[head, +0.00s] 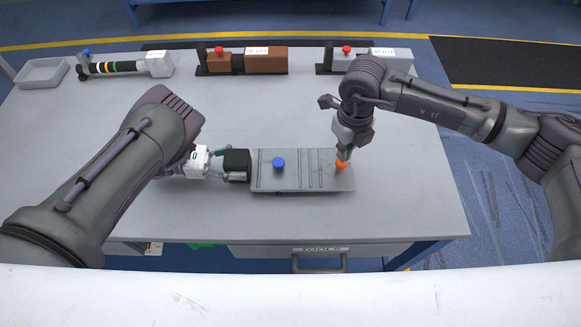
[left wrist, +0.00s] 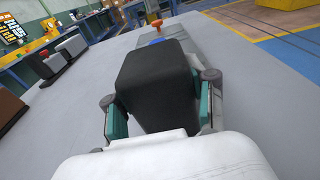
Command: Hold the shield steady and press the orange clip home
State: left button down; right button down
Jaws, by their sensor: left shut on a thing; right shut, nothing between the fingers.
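The shield is a flat grey ribbed plate (head: 300,180) lying on the table, with a black block (head: 236,165) at its left end. A blue knob (head: 279,163) stands on the plate. The orange clip (head: 341,164) is near the plate's right end; it also shows in the left wrist view (left wrist: 155,24). My left gripper (head: 228,164) is shut on the black block, with one finger on each side in the left wrist view. My right gripper (head: 343,154) is shut and points down right at the orange clip, seemingly touching it. Its fingertips partly hide the clip.
Along the table's back edge stand a white tray (head: 42,72), a black striped cylinder unit (head: 115,67), a brown unit (head: 260,60) and a grey unit (head: 395,60). A drawer (head: 320,262) is below the front edge. The table between is clear.

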pick_arm(q)
jog(key=shift+s+f, duration=0.25)
jog(key=shift+f, duration=0.05)
pick_arm(e)
jog(key=shift+f, duration=1.75)
jog(key=shift+r, duration=4.55)
pick_arm(q)
jog(key=c, duration=0.7)
grip_release()
jog(key=o, duration=0.4)
jog(key=shift+w+r, duration=0.15)
jog(key=shift+w, duration=0.05)
jog(key=a, duration=0.7)
jog(key=shift+a+r, duration=0.25)
jog(key=shift+r, duration=0.1)
pick_arm(e)
jog(key=shift+w, duration=0.1)
